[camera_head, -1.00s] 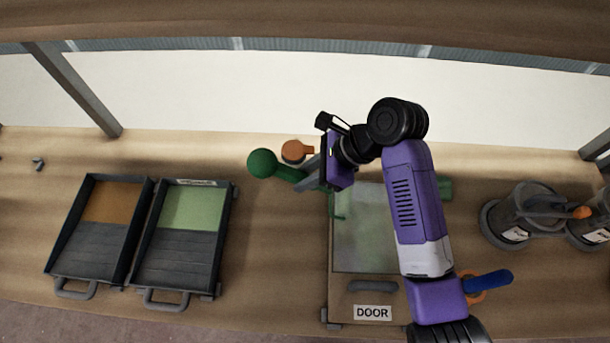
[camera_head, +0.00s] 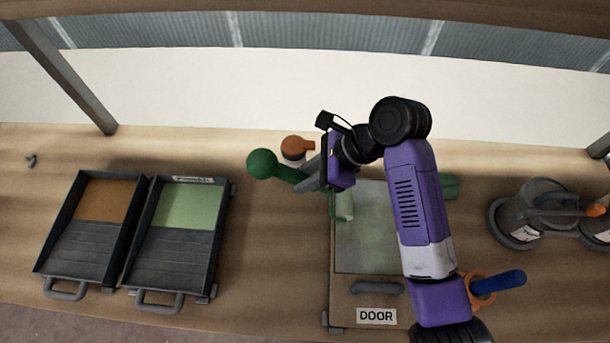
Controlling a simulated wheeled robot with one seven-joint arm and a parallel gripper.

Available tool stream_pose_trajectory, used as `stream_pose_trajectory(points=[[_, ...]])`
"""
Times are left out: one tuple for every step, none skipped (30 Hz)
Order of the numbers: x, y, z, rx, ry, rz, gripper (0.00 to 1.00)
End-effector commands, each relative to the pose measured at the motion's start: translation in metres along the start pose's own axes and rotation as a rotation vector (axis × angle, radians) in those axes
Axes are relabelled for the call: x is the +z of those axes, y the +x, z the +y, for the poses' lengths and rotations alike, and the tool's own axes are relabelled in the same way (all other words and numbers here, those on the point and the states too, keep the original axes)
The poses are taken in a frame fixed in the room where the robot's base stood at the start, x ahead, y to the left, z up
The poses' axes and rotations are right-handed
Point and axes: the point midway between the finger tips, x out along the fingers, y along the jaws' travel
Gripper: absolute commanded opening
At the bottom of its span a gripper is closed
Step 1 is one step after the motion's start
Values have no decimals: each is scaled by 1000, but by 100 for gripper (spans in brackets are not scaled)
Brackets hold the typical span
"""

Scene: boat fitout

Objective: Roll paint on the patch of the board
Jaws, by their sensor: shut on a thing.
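My gripper (camera_head: 310,178) is shut on the green handle of a paint roller (camera_head: 262,163); its round knob sticks out to the left. The roller's pale green sleeve (camera_head: 345,206) is over the upper left of the patch; I cannot tell if it touches. The board (camera_head: 342,303), labelled DOOR, lies on the bench with a grey handle near its front edge. Its patch (camera_head: 368,240) is a cloudy pale green, uneven in tone. My arm hides the board's right part. A tray with green paint (camera_head: 172,245) stands to the left.
A tray with orange-brown paint (camera_head: 80,245) is left of the green one. An orange-topped item (camera_head: 296,149) stands behind the gripper. Grey cans (camera_head: 530,218) are at right. A blue-handled tool (camera_head: 500,283) and a green object (camera_head: 450,187) lie right of my arm. Bench between trays and board is clear.

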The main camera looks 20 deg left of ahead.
Motion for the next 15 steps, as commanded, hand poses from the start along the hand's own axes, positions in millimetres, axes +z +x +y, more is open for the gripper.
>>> stream_pose_trajectory(points=[[0, 0, 0, 0, 0, 0, 0], [0, 0, 0, 0, 0, 0, 0], [-1, 1, 0, 0, 0, 0, 0], [-1, 1, 0, 0, 0, 0, 0], [-1, 2, 0, 0, 0, 0, 0], [-2, 2, 0, 0, 0, -1, 0], [-2, 3, 0, 0, 0, -1, 0], [-2, 3, 0, -1, 0, -1, 0], [-3, 4, 0, -1, 0, -1, 0], [-3, 4, 0, -1, 0, -1, 0], [-3, 5, 0, -1, 0, -1, 0], [-4, 5, 0, -1, 0, -1, 0], [-4, 6, 0, -1, 0, -1, 0], [-4, 6, 0, -1, 0, -1, 0], [-5, 7, 0, -1, 0, -1, 0]])
